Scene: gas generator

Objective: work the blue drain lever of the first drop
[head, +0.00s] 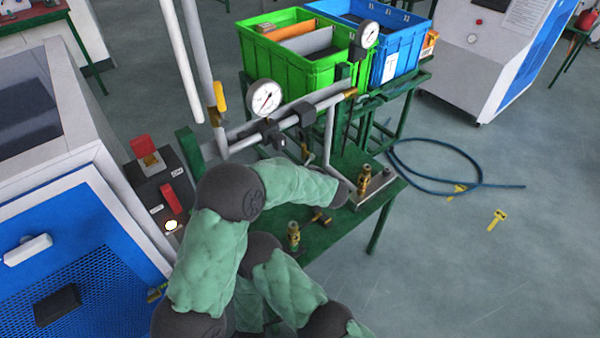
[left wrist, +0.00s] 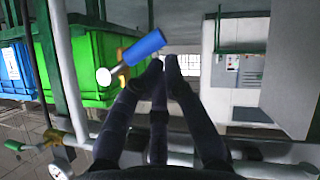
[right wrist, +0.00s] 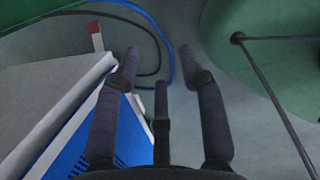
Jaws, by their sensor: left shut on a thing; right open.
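The blue drain lever (left wrist: 142,47) shows in the left wrist view, with a brass and pale metal fitting at its lower left end. It slants up to the right. My left gripper (left wrist: 164,64) has its fingertips close together at the lever, just below its right end. It is shut on the lever, though the contact itself is not clear. In the head view my left forearm covers that hand and the lever. My right gripper (right wrist: 160,58) is open and empty in its wrist view, above the floor; it is not visible in the head view.
A gauge (head: 264,98) and a yellow lever (head: 219,97) sit on the grey pipework. Green (head: 300,62) and blue (head: 405,35) crates stand behind. A control box (head: 155,180) is at left. A blue hose (head: 440,190) lies on open floor at right.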

